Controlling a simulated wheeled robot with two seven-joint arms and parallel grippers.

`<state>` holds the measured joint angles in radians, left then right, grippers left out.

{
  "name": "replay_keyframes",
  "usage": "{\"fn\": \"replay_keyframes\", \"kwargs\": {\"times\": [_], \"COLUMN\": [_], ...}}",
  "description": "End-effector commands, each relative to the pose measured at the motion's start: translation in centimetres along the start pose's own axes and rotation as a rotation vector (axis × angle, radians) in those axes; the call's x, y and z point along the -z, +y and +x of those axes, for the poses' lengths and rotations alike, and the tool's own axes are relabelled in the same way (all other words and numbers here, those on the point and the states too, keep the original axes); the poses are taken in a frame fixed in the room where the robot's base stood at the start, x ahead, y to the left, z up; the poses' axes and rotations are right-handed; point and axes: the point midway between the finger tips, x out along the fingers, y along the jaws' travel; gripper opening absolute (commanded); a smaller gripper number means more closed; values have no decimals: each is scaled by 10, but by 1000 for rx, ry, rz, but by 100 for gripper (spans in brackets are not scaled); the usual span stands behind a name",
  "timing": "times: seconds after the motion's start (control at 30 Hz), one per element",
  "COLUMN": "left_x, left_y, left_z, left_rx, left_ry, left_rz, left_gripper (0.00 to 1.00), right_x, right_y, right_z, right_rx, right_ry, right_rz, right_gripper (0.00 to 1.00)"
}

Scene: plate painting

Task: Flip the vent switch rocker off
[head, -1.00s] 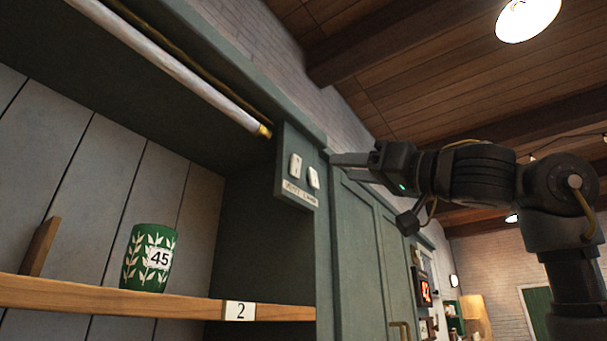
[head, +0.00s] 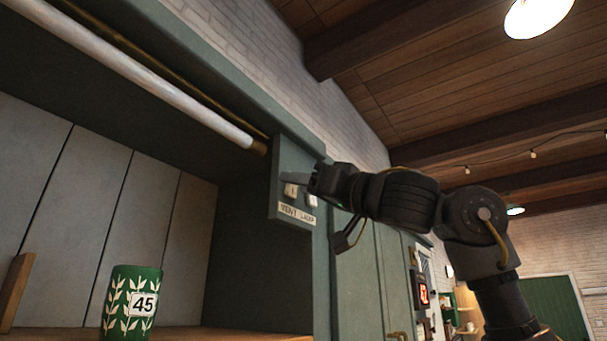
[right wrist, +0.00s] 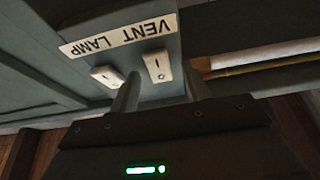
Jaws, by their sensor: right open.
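The vent switch rocker (head: 291,190) is a small white rocker on a green panel (head: 283,222) at the cabinet's upper corner. It stands above the word VENT on a white label (head: 297,213). In the right wrist view the vent rocker (right wrist: 157,67) shows mark lines on its face; I cannot tell which way it is tilted. My right gripper (head: 290,178) is open at the panel. In the right wrist view its two fingers (right wrist: 162,82) stand on either side of the vent rocker's near end, with nothing held. My left gripper is out of view.
The lamp rocker (right wrist: 106,76) sits close beside the vent rocker, just outside one finger. A pale tube lamp (head: 140,75) runs along the cabinet top to the panel.

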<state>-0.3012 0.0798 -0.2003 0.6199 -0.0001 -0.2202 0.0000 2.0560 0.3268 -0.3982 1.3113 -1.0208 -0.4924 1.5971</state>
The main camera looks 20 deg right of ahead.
Motion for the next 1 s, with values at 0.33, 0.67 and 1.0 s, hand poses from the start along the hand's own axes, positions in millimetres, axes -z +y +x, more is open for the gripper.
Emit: {"fn": "replay_keyframes", "kwargs": {"times": [0.33,0.67,1.0], "left_x": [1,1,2], "left_y": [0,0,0], "left_z": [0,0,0], "left_rx": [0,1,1], "left_ry": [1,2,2], "left_rz": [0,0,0], "left_gripper": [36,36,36], "right_x": [-1,0,8], "right_y": [0,0,0], "right_z": [0,0,3], "right_rx": [0,-1,-3], "right_ry": [0,-2,-193], "right_rz": [0,0,2], "right_gripper": [36,3,3]}}
